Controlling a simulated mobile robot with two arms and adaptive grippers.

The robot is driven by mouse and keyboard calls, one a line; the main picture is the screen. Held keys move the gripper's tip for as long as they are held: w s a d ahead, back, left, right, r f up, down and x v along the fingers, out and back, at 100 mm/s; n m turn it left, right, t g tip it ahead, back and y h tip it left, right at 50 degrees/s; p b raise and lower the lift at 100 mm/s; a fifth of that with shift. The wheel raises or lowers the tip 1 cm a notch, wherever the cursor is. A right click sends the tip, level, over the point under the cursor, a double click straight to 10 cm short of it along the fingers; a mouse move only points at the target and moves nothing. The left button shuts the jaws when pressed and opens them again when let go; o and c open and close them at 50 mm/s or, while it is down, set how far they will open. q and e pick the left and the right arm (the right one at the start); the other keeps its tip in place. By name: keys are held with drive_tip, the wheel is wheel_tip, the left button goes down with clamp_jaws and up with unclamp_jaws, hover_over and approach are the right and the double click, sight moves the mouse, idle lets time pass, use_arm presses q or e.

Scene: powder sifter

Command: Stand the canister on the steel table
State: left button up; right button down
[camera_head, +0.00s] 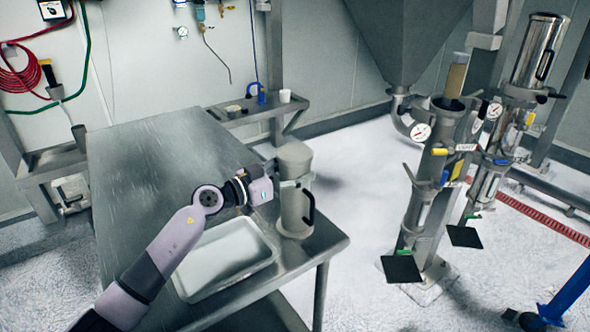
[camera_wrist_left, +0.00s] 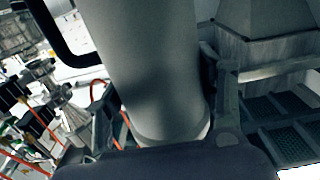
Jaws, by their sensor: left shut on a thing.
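The canister (camera_head: 294,207) is a grey-beige cylinder with a domed top and a black side handle. It is upright at the right end of the steel table (camera_head: 140,170), close to the edge. Its base looks to be on or just over the tabletop; I cannot tell if it touches. My left gripper (camera_head: 292,183) is shut around its upper body from the left. In the left wrist view the canister (camera_wrist_left: 155,65) fills the middle, between the fingers (camera_wrist_left: 165,115), with its black handle at upper left. My right gripper is not in view.
A shallow metal tray (camera_head: 236,280) lies on the table left of the canister. A small side shelf (camera_head: 262,112) with a white cup (camera_head: 285,96) stands behind. Steel sifter columns with gauges (camera_head: 428,185) stand at right, beyond open floor. The table's far left part is clear.

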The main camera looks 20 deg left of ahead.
use_arm(q)
drive_tip(key=o, duration=1.6)
drive_tip(key=shift+o, duration=0.2)
drive_tip(key=shift+r, duration=0.1)
drive_tip(key=b+v, duration=0.1)
drive_tip(key=v, duration=1.1)
